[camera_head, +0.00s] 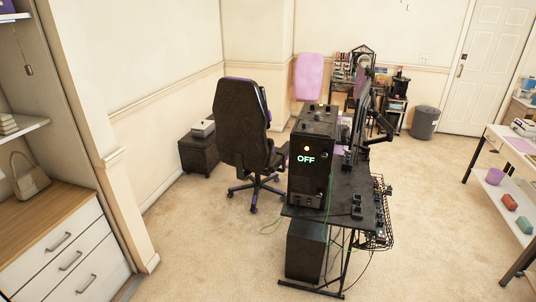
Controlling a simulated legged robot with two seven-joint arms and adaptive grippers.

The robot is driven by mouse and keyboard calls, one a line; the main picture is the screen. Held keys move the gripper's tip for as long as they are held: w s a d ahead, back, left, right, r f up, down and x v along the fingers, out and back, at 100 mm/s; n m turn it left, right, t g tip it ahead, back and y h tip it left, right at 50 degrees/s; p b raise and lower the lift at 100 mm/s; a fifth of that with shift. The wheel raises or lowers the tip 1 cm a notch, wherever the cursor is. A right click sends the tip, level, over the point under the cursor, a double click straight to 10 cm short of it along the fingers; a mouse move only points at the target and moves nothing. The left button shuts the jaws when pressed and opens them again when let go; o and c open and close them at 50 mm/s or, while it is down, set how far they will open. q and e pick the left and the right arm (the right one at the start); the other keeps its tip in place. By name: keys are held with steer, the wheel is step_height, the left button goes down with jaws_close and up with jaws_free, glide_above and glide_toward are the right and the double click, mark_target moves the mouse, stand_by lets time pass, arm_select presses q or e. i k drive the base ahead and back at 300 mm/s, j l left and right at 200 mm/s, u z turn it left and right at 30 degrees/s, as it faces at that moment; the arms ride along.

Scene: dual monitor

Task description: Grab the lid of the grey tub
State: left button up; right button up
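The grey tub (424,124) stands on the carpet in the far background, right of centre, near the white door. It is small in the view and looks upright and rounded. Its top (427,109) is dark grey; I cannot tell at this size where the lid meets the body, or whether it has a handle. Neither my left nor my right gripper shows in the head view, so nothing can be seen touching the tub.
A black desk (345,190) with a machine reading "OFF" (306,160) and trailing cables stands between me and the tub. An office chair (243,125) is left of it. A white shelf table (505,195) stands at right. Open carpet (425,210) lies between desk and table.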

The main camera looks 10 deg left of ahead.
mark_target(202, 124)
steer(key=i+j+u, duration=0.45)
steer(key=i+u, duration=0.4)
steer(key=i, duration=0.15)
steer(key=i+j+u, duration=0.1)
steer(key=i+u, duration=0.15)
steer(key=i, duration=2)
steer(key=i+z, duration=0.25)
steer(key=i, duration=0.3)
steer(key=i+j+z, duration=0.3)
steer(key=i, duration=0.2)
steer(key=i+j+z, duration=0.25)
steer(key=i, duration=0.3)
steer(key=i+j+z, duration=0.25)
steer(key=z, duration=0.2)
steer(key=i+j+z, duration=0.55)
steer(key=j+z, duration=0.3)
steer(key=i+j+z, duration=0.15)
steer(key=j+z, duration=0.3)
steer(key=j, duration=0.15)
steer(key=j+z, duration=0.15)
steer(key=j, duration=0.35)
steer(key=i, duration=0.05)
